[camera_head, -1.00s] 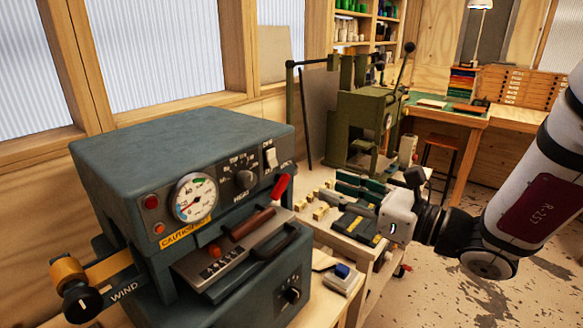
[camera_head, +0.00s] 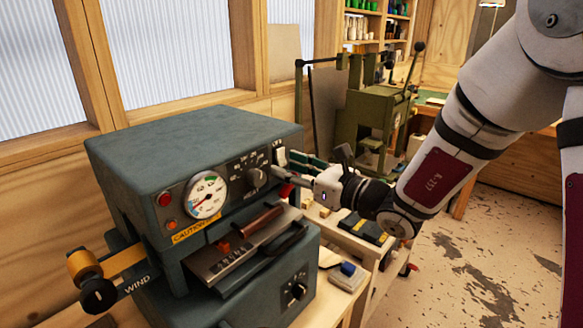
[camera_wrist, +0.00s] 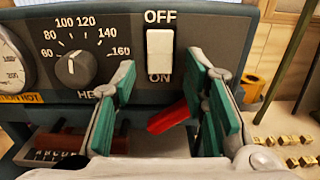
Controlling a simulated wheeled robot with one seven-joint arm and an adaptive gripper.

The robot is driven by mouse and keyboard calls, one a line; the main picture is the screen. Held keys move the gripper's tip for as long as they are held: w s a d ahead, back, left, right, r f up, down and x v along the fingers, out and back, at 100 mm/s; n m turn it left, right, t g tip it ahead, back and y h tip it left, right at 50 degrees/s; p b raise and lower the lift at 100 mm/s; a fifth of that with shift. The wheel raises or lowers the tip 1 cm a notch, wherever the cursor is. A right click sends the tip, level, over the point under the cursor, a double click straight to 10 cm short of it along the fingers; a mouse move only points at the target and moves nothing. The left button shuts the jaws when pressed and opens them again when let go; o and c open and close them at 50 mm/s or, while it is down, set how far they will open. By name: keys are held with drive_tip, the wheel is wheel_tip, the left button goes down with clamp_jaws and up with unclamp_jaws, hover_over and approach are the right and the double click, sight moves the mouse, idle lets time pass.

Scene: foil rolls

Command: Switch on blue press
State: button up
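The blue press (camera_head: 190,135) stands at the left in the head view, with a gauge (camera_head: 207,195) and a knob on its front. Its white rocker switch (camera_wrist: 160,55) shows in the wrist view, with OFF above and ON below; I cannot tell which way it is tipped. The switch also shows in the head view (camera_head: 279,156), close to my fingers. My gripper (camera_wrist: 163,72) is open and empty, its green-padded fingers apart on either side of and below the switch. I see no clear contact with the switch.
A red lever handle (camera_wrist: 168,117) sits below the switch, between my fingers in the wrist view. The temperature knob (camera_wrist: 75,68) is to the left. Small brass pieces (camera_wrist: 285,140) lie at the right. A green press (camera_head: 375,120) stands behind.

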drive_tip(key=shift+c, duration=0.6)
clamp_jaws()
drive_tip(key=shift+w+a+f+t+y+b, duration=0.1)
drive_tip(key=shift+f+t+y+b, duration=0.3)
drive_tip(key=shift+b, duration=0.85)
drive_tip(key=shift+r, duration=0.2)
drive_tip(key=shift+o, duration=0.6)
unclamp_jaws()
drive_tip(key=v, duration=1.2)
drive_tip(key=shift+f, duration=0.25)
